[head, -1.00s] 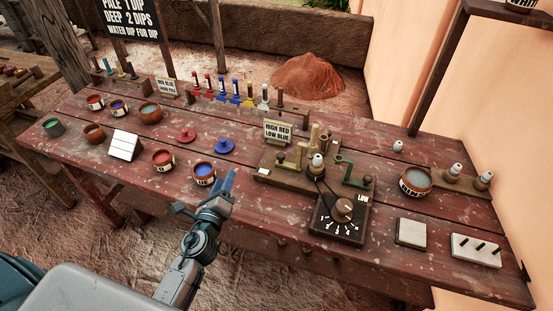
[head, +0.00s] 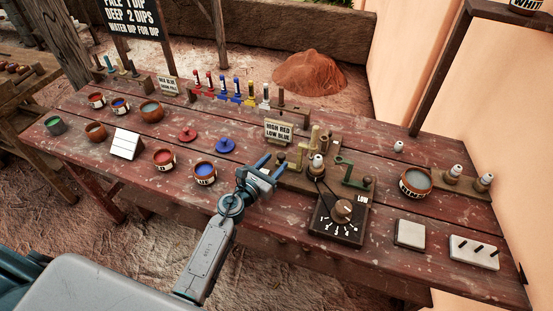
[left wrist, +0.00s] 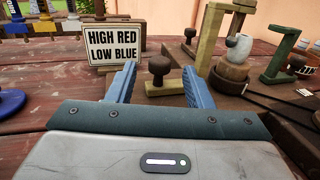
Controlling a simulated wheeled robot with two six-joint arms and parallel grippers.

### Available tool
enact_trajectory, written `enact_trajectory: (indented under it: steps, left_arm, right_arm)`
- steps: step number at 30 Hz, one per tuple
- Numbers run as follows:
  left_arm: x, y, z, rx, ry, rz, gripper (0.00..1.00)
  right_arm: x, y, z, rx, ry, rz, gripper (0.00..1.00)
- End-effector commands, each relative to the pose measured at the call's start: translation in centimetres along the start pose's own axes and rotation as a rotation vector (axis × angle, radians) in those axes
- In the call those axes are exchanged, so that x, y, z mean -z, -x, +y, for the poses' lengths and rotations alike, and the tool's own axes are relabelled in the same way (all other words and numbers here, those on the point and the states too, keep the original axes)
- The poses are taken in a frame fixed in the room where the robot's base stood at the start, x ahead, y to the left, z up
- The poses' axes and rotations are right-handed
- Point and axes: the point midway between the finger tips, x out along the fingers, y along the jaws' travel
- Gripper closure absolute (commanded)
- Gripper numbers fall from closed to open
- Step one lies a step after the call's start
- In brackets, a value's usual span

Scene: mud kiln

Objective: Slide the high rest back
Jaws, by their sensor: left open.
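Two rests stand on a wooden base (head: 290,182) at mid-table. One is an olive-yellow post (left wrist: 209,38) on a foot with a dark round knob (left wrist: 159,66); the other is a green bracket (head: 346,172) with its own knob. The olive one looks taller, but no label on either tells which is high. A small white pot (left wrist: 238,48) sits between them. My left gripper (head: 269,164) is open at the left end of the base. In the left wrist view its fingers (left wrist: 158,72) flank the olive rest's knob, with no clear contact.
A sign reading HIGH RED LOW BLUE (head: 279,131) stands just behind the gripper. A dial box (head: 339,219) marked LOW sits in front of the base. Red and blue lids (head: 225,145) and paint bowls (head: 204,172) lie to the left.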

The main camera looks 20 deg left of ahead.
Motion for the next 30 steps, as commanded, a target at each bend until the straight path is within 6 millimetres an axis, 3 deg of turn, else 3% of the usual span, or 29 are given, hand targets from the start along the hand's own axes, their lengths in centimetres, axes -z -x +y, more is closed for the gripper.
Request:
enact_trajectory:
  steps: [6,14,15,22,30]
  left_arm:
    - [0.0,-1.8,0.0,0.000,0.001,0.000,0.54]
    - [0.0,-2.0,0.0,-0.001,0.001,0.000,0.54]
    - [0.0,-2.0,0.0,-0.001,0.001,0.000,0.56]
    - [0.0,-1.9,0.0,-0.001,0.001,0.000,1.00]
    - [0.2,-1.7,0.8,-0.001,-0.002,0.001,1.00]
  right_arm:
    - [0.0,0.1,0.0,0.000,0.000,0.000,0.54]
    - [0.1,0.1,0.0,0.000,0.000,0.001,0.54]
    - [0.1,0.1,0.0,0.000,0.000,0.001,0.54]
    - [0.2,0.1,0.0,0.000,0.000,0.001,0.54]
    - [0.2,-0.1,0.0,0.000,0.000,0.002,0.54]
